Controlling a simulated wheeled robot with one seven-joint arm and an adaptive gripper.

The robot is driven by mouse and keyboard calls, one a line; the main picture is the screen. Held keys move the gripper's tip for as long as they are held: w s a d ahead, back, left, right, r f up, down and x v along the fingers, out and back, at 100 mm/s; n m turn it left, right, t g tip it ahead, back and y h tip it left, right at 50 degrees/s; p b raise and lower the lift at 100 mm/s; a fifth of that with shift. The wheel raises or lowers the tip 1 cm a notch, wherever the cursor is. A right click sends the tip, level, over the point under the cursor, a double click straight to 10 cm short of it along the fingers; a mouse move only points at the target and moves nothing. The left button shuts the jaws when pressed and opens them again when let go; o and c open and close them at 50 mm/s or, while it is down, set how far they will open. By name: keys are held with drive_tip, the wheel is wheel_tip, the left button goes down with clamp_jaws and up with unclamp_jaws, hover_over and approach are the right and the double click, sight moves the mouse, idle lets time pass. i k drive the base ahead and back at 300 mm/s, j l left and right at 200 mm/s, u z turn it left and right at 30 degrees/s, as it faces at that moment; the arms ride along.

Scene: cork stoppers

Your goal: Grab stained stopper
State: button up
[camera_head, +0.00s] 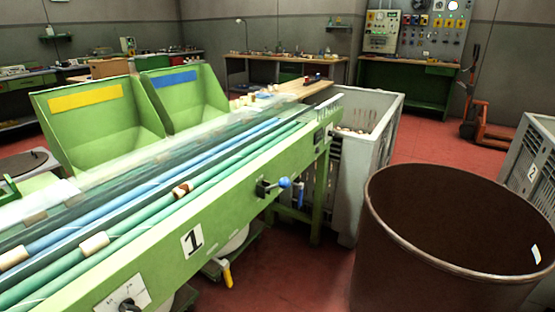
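A cork stopper with a dark brown patch (182,190) lies on the green rollers of the sorting machine, about midway along it. A plain pale stopper (95,243) lies nearer on the same green rollers. Another pale stopper (13,257) lies at the left edge of the view by the blue roller. A further stopper (35,217) shows dimly behind the clear cover. My gripper is not in view.
The green machine (240,205) has a blue-knobbed lever (284,183) on its side. Two green bins (100,125) stand behind it. A grey crate (378,130) stands at its far end. A large brown barrel (430,260) fills the lower right. Red floor is open beyond.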

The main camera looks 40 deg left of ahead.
sight(184, 189)
drive_tip(key=u, duration=1.6)
drive_tip(key=i+l+u, duration=0.35)
drive_tip(key=i+l, duration=0.35)
drive_tip(key=i, duration=0.2)
